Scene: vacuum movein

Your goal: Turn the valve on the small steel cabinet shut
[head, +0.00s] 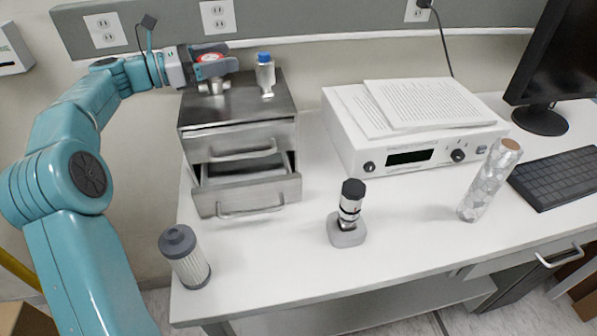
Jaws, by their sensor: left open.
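The small steel cabinet (237,112) stands at the back left of the white table, its lower drawer (240,187) pulled partly out. The valve (208,58), with a red and white top, sits on a short metal fitting (213,86) on the cabinet's top. My left gripper (216,61) is open, reaching in from the left at the valve, with its fingers around or beside the red top. I cannot tell whether they touch it. The gripper hides part of the valve. My right gripper is not in view.
A filter cartridge (185,257), a gauge on a grey base (348,236), a foil-wrapped roll (489,180) and a white instrument with papers (414,143) are on the table.

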